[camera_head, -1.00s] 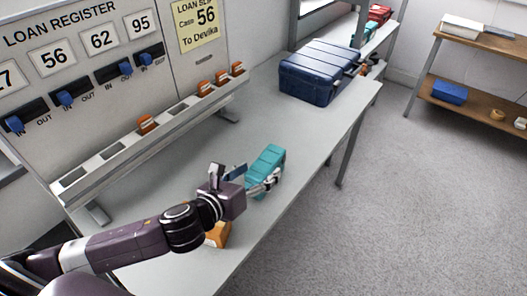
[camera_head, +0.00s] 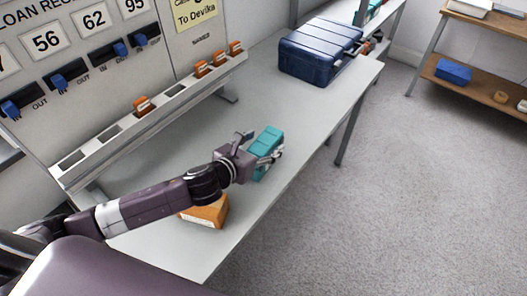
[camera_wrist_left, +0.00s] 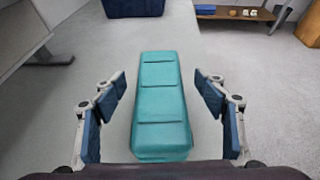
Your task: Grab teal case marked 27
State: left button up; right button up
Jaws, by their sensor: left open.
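The teal case (camera_head: 267,144) lies on the grey table near its front edge. No number can be read on it. My left gripper (camera_head: 262,149) is at the case, with a finger on either side of it in the head view. In the left wrist view the teal case (camera_wrist_left: 161,104) lies lengthwise between the two open fingers of my left gripper (camera_wrist_left: 164,105), with a gap on each side. The far part of the case extends beyond the fingertips. My right gripper is not in view.
An orange case (camera_head: 206,211) sits on the table (camera_head: 215,245) under my left forearm. A navy case (camera_head: 318,50) stands at the table's far end. The register board (camera_head: 90,45) and its slotted rail (camera_head: 150,120) line the left. A wooden shelf (camera_head: 480,92) stands far right.

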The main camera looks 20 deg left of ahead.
pick_arm(q)
jog(key=shift+w, duration=0.15)
jog(key=c, duration=1.5)
jog(key=shift+c, duration=0.9)
jog(key=shift+r, duration=0.1)
